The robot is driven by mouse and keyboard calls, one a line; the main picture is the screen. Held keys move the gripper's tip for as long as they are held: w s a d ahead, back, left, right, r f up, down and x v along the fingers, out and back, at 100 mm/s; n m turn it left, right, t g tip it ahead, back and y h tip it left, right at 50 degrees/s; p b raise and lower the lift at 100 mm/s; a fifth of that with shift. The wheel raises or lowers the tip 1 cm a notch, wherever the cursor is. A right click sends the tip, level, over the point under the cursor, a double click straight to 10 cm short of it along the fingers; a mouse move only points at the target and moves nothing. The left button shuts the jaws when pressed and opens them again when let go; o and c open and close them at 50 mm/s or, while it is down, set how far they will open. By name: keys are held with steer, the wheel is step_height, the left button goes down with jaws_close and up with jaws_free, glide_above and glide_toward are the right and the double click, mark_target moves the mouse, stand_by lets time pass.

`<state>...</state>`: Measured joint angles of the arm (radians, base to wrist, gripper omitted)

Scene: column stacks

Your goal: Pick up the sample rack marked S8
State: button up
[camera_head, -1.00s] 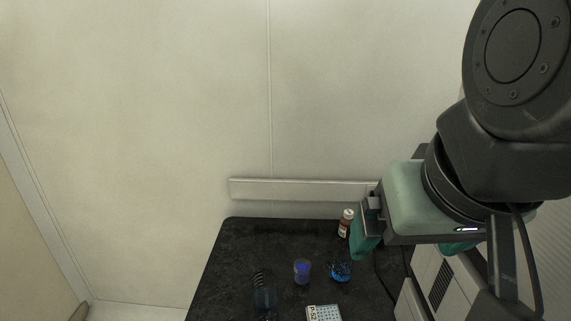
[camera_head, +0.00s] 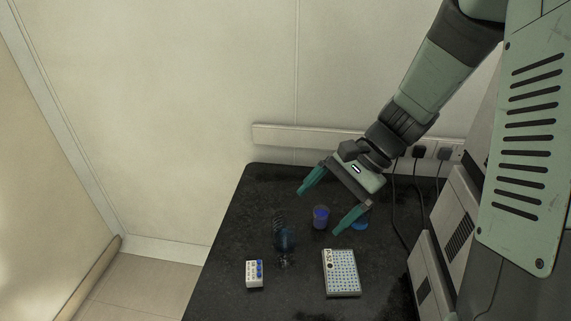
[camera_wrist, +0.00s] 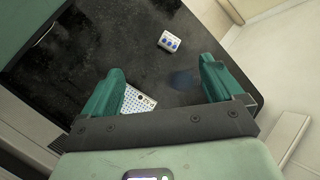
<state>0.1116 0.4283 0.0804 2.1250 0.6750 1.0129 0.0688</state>
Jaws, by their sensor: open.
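A small white rack (camera_head: 254,275) with blue tops stands near the front left of the black table. It also shows in the wrist view (camera_wrist: 169,41), beyond my fingertips. Its marking is too small to read, so I cannot tell if it says S8. A larger white plate (camera_head: 341,273) with many small wells and a label starting with P lies to its right. My gripper (camera_head: 323,212) is open and empty, above the back part of the table and apart from both.
A purple-blue cup (camera_head: 320,217) and a blue item (camera_head: 360,224) are under and beside my gripper. Cables and grey boxes (camera_head: 453,220) line the right side. The table's left edge is clear.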

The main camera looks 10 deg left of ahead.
step_height(320, 180, down, 11)
steer(key=w+a+m+g+y, duration=0.1)
steer(key=w+a+m+y, duration=0.1)
steer(key=a+m+y, duration=0.15)
steer(key=m+y, duration=0.3)
steer(key=m, duration=0.2)
glide_toward(261, 267)
steer(key=shift+s+a+r+t+h, duration=0.1)
steer(key=shift+s+r+t+h, duration=0.1)
steer(key=shift+t+h, duration=0.1)
steer(key=x, duration=1.1)
steer(key=shift+c, duration=0.2)
steer(key=c, duration=1)
